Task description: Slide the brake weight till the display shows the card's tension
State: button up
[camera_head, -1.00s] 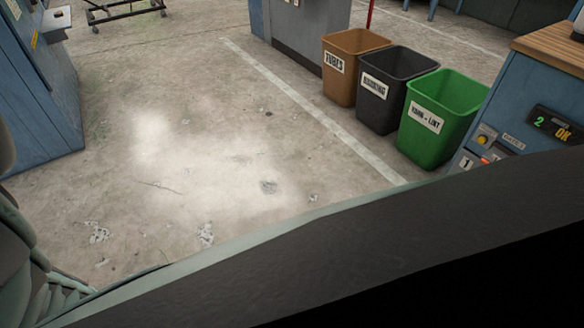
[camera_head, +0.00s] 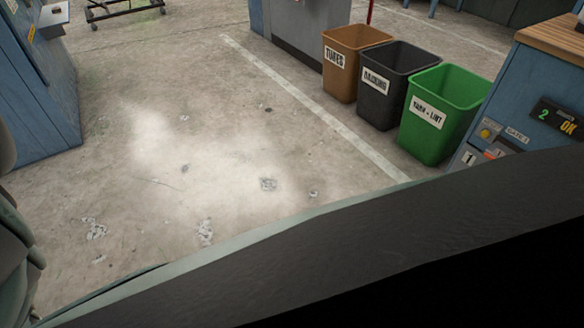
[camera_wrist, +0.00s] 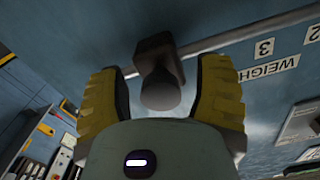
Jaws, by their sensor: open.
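In the wrist view, a dark brown block with a rounded grey knob (camera_wrist: 160,95), possibly the brake weight, sits between the yellow fingers of my gripper (camera_wrist: 158,78). The fingers are open, one on each side, with a gap visible at the left; contact on the right is unclear. The block is by a rail on a blue panel (camera_wrist: 225,50) with labels 3, 2 and a partly cut "WEIGH". In the head view, a small dark display (camera_head: 556,121) reads "2 OK"; whether it shows tension is unclear. No tension card is readable. My gripper is out of the head view.
A brown bin (camera_head: 341,88), a black bin (camera_head: 382,108) and a green bin (camera_head: 432,140) stand in a row left of the blue cabinet (camera_head: 535,75). The floor (camera_head: 200,120) left of the bins is clear. Another blue cabinet (camera_head: 40,100) stands at the left.

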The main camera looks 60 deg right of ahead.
grip_shut()
dwell(0.3)
jog(key=shift+s, duration=0.15)
jog(key=s, duration=0.1)
jog(key=s+a+p, duration=0.1)
jog(key=s, duration=0.1)
jog(key=s+a+p, duration=0.1)
jog(key=s, duration=0.1)
jog(key=shift+s+a, duration=0.15)
jog(key=shift+c, duration=0.2)
grip_release()
jog(key=v, duration=1.2)
dwell(0.4)
